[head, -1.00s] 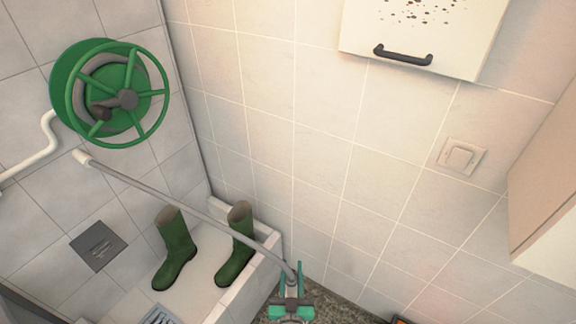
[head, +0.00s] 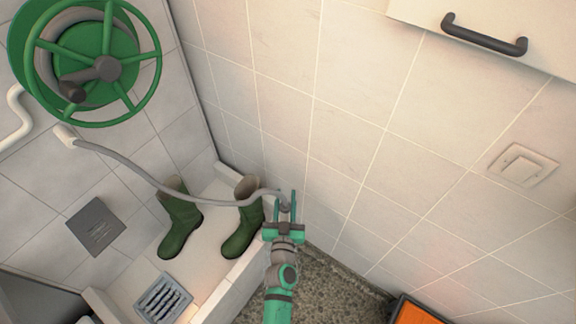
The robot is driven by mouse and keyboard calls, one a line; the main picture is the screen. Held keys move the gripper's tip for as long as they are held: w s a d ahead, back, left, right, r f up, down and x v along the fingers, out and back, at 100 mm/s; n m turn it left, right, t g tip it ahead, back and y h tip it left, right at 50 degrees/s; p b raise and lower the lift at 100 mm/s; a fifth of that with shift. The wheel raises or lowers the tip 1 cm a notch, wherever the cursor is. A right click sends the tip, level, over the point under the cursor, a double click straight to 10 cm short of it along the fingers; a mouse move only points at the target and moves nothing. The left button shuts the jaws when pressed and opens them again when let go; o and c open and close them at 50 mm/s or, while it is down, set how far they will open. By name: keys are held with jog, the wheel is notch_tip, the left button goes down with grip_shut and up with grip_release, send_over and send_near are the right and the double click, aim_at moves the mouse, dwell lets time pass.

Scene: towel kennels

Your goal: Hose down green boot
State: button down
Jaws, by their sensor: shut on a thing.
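Two green boots stand upright in the white tiled basin: a left one (head: 180,222) and a right one (head: 241,228). The grey hose (head: 142,176) runs from a pale outlet (head: 64,136) below the reel, passes in front of the left boot's top and across the right boot, and ends at my gripper. My gripper (head: 285,207) is shut on the hose's end, just right of the right boot and above the basin's right wall. The exact grip on the hose end is small and partly hidden by the fingers. No water shows.
A green hose reel (head: 106,68) hangs on the left wall. The basin (head: 232,284) has a raised right rim and a drain grate (head: 162,300). A cabinet with a black handle (head: 484,36) is at upper right. An orange thing (head: 418,313) lies at the bottom edge.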

jog(key=shift+w+a+r+m+h, duration=0.1)
jog(key=shift+w+r+m+h, duration=0.35)
jog(key=shift+r, duration=0.3)
jog(key=shift+w+r, duration=0.1)
jog(key=shift+w, duration=0.05)
notch_tip(320, 180, up, 15)
jog(key=m+g+h, duration=0.3)
jog(key=m+h, duration=0.5)
jog(key=shift+s+d+f+m+h, duration=0.2)
jog(key=shift+s+d+m+h, duration=0.1)
jog(key=shift+d+m+h, duration=0.05)
jog(key=shift+f, duration=0.2)
